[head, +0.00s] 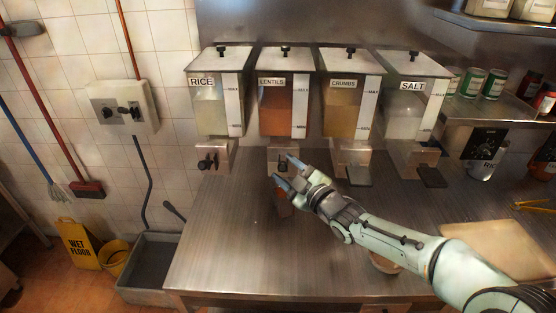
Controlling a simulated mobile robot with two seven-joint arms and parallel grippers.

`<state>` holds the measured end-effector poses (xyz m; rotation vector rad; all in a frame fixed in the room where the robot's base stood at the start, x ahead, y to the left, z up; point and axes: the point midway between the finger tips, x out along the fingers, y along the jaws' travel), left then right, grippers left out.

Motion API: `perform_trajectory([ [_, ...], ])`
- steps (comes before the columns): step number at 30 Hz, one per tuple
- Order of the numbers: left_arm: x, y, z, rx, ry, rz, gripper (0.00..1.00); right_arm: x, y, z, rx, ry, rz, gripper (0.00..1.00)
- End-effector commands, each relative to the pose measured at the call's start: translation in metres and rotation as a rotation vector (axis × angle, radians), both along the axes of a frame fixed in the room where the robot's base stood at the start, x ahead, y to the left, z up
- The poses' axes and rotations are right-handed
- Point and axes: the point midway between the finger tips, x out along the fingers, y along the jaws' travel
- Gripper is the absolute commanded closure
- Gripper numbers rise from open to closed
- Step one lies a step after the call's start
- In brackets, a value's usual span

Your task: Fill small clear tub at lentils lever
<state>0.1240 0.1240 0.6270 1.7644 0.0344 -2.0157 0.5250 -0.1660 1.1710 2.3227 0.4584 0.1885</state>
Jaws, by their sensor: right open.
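The lentils dispenser (276,111), labelled LENTILS and filled with orange-red lentils, is second from left in the head view. Its dark lever knob (283,167) shows on the metal spout below. My right gripper (285,171) is open, with its blue-tipped fingers in front of that spout, near the lever. Just below the fingers is a small brownish, see-through shape (282,204), which looks like the small clear tub; the gripper partly hides it, and I cannot tell its contents. My left gripper is not in view.
Rice (211,115), crumbs (344,111) and salt (405,120) dispensers flank the lentils one. A round brown bowl (384,264) is partly hidden behind my right arm. A tan board (490,247) lies at right. The steel counter's (225,235) left part is clear.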

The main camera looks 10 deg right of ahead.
Motion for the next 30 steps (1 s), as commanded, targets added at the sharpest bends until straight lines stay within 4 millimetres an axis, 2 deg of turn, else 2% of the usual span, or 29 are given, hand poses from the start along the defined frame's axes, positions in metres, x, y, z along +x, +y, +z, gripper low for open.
perform_trajectory([
  [3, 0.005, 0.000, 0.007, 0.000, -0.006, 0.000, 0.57, 0.019, 0.009, 0.002, 0.003, -0.001, 0.004, 0.47],
  [7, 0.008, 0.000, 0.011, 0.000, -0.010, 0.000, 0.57, 0.031, 0.013, 0.002, 0.002, -0.002, 0.002, 0.47],
  [19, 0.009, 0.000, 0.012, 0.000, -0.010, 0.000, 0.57, 0.037, 0.015, 0.000, 0.000, 0.000, 0.000, 0.47],
  [24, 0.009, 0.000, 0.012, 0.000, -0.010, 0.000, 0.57, 0.036, 0.015, 0.000, -0.001, 0.000, 0.000, 1.00],
  [30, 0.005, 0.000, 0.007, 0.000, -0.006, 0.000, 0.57, 0.035, 0.015, -0.003, -0.003, -0.008, 0.000, 1.00],
])
